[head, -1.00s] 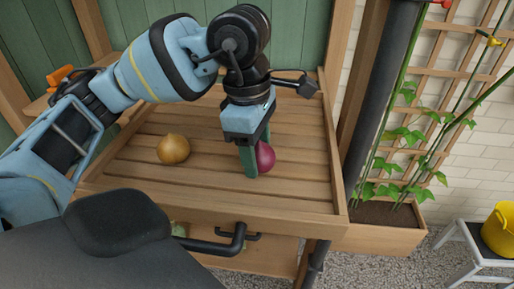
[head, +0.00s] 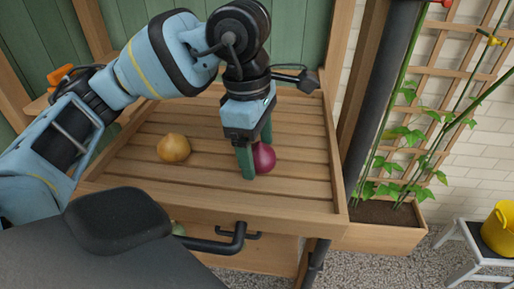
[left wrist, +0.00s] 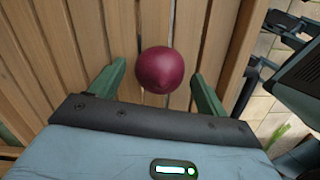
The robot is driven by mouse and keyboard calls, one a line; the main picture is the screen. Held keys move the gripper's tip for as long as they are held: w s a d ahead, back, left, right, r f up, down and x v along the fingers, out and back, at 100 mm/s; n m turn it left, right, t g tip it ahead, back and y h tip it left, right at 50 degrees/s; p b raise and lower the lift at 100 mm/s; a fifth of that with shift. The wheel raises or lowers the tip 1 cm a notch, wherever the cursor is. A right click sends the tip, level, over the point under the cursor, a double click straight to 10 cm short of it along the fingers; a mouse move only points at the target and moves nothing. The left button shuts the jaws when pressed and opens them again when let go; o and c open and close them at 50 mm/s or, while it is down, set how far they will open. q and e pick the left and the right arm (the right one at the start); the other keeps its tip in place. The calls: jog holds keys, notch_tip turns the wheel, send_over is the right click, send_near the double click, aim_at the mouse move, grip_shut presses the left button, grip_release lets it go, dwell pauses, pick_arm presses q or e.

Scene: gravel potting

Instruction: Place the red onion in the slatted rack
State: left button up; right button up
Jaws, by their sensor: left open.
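The red onion (head: 264,157) sits on the slatted wooden rack (head: 290,190), right of its middle. In the left wrist view the onion (left wrist: 160,70) lies between and a little beyond the tips of my left gripper (left wrist: 158,78). My left gripper (head: 257,160) is open, pointing down, with its green fingers low over the slats on either side of the onion. The nearer finger partly hides the onion in the head view. A gap shows on each side between finger and onion in the wrist view. My right gripper is not in view.
A yellow-brown onion (head: 174,148) sits on the slats to the left. The rack has a raised wooden edge. A planter box (head: 385,238) with climbing plants stands to the right, and a yellow bucket (head: 499,230) on a stool at far right.

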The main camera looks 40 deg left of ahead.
pick_arm(q)
notch_tip(320, 180, up, 11)
jog(key=a+p, duration=0.1)
jog(key=shift+s+r+p, duration=0.15)
jog(key=shift+s+p, duration=0.1)
jog(key=shift+p, duration=0.1)
jog(key=shift+a, duration=0.1)
